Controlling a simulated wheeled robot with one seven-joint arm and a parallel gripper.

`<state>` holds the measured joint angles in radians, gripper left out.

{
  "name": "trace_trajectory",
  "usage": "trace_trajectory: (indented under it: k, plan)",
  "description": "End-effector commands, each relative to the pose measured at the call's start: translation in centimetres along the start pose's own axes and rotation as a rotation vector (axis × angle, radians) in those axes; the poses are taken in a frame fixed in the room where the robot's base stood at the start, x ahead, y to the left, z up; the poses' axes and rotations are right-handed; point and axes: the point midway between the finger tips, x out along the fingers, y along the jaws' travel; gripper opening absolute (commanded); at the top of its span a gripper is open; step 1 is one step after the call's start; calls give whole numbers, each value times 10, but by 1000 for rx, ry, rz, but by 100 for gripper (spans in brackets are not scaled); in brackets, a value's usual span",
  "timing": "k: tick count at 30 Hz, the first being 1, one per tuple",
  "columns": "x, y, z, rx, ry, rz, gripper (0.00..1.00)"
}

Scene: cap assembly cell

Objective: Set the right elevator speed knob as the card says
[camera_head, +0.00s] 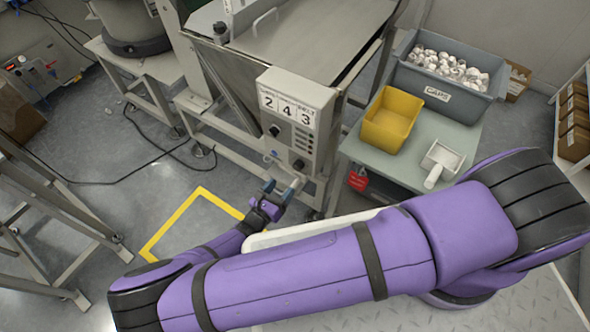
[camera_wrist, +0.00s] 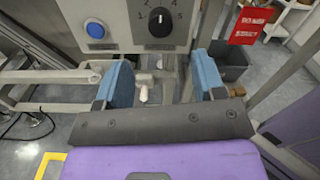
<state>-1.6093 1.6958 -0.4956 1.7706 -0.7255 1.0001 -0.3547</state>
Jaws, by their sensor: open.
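The card (camera_head: 287,107) on the front of the grey control box shows 2, 4 and 3 side by side; its small headings are hard to read. Two black knobs show on the box, an upper left knob (camera_head: 274,130) and a lower right knob (camera_head: 298,164). In the wrist view a black knob (camera_wrist: 160,22) sits on a numbered dial, its white mark pointing roughly upward; the top of the dial is cut off. My gripper (camera_head: 279,189) is open and empty, just below the box. In the wrist view its blue fingers (camera_wrist: 162,82) stand apart, below the knob and not touching it.
A blue button (camera_wrist: 95,28) sits left of the knob. A red tag (camera_head: 357,181) hangs to the right of the box. A side table bears a yellow bin (camera_head: 391,118), a scoop (camera_head: 440,162) and a grey tub (camera_head: 448,92) of caps. Metal frame bars lie behind my fingers.

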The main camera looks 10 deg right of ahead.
Motion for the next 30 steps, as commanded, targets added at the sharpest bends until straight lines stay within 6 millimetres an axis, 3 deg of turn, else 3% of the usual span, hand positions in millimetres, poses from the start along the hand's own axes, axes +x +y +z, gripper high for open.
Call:
trace_trajectory:
  k: [6, 12, 18, 27, 30]
  plan:
    - [41, -1, 0, 0, -2, -3, 63]
    - [70, -1, 0, 1, -1, -2, 63]
    - [83, -1, 0, 1, 0, -2, 63]
    - [85, 0, 0, 1, 1, -1, 63]
    - [85, 0, 0, 1, 1, -1, 42]
